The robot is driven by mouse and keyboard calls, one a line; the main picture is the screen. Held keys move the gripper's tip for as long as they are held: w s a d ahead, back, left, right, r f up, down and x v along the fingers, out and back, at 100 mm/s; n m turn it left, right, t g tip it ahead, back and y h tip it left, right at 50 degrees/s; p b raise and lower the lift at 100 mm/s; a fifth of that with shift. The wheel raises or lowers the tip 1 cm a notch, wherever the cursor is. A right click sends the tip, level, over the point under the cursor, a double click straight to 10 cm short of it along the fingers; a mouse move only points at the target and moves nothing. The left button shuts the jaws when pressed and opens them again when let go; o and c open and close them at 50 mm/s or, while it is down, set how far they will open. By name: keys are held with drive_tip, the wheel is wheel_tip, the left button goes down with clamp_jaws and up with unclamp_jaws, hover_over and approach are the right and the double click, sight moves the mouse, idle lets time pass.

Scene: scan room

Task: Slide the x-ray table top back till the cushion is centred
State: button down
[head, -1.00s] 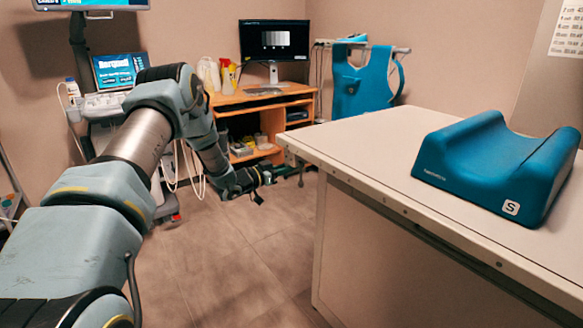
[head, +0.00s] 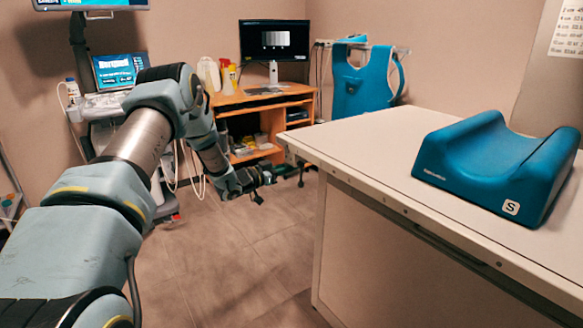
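The x-ray table top (head: 365,150) is a pale slab on a white base, at the right of the head view. The blue cushion (head: 495,168), marked with an S, lies on it towards its right part. My gripper (head: 270,181) is small and dark in this view, near the table top's left corner. It points right, towards that corner. A gap seems to lie between them, but I cannot tell contact for sure. Whether the fingers are open or shut is too small to tell.
A wooden desk (head: 262,98) with a monitor (head: 273,40) stands at the back. A blue apron (head: 362,80) hangs on a rack behind the table. An ultrasound cart (head: 105,105) stands behind my arm. The floor (head: 235,260) left of the table is clear.

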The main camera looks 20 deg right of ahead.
drive_tip(key=d+b, duration=0.1)
drive_tip(key=d, duration=0.1)
drive_tip(key=w+d+b, duration=0.1)
drive_tip(key=d+b, duration=0.1)
drive_tip(key=d, duration=0.1)
drive_tip(key=shift+d, duration=0.1)
drive_tip(key=c, duration=1)
unclamp_jaws()
drive_tip(key=shift+o, duration=0.2)
drive_tip(key=s+a, duration=0.2)
drive_tip(key=a, duration=0.8)
drive_tip(key=shift+a+b, duration=0.35)
drive_tip(key=shift+b, duration=0.1)
